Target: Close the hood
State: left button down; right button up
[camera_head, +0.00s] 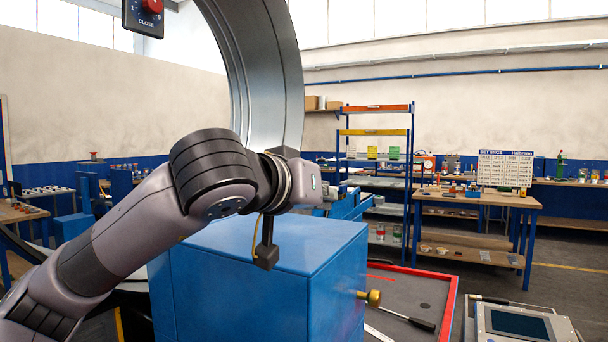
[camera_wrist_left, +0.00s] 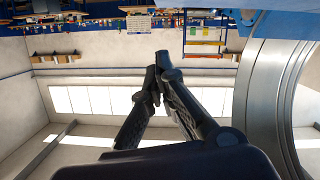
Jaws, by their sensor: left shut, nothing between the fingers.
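A large blue box-shaped cover (camera_head: 255,285) stands in the middle of the head view, with a flat top and closed sides. It may be the hood; I cannot tell whether it is open or shut. A strip of blue also shows at the top right of the wrist view (camera_wrist_left: 262,22). My left arm reaches across from the left, with its wrist above and in front of the cover. My left gripper (camera_wrist_left: 159,75) is shut and empty in the wrist view. In the head view its fingers are mostly hidden behind the wrist. My right gripper is out of view.
A large curved metal duct ring (camera_head: 282,75) rises behind my wrist. A brass-ended handle (camera_head: 372,298), a red-edged tray (camera_head: 447,318) and a control panel (camera_head: 517,324) are at the right.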

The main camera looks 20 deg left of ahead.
aim_at(332, 254)
pick_arm(q)
jog(key=shift+m+y, duration=0.3)
jog(key=shift+m, duration=0.2)
jog(key=f+b, duration=0.1)
jog(key=f, duration=0.1)
jog(key=d+f+b, duration=0.1)
jog(key=f, duration=0.2)
jog(key=shift+b, duration=0.4)
jog(key=shift+d+f+b, duration=0.15)
jog(key=shift+f+b, duration=0.5)
jog(key=shift+f, duration=0.25)
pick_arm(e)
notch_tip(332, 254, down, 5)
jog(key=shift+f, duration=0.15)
pick_arm(q)
jog(key=shift+f, duration=0.2)
jog(key=shift+d, duration=0.1)
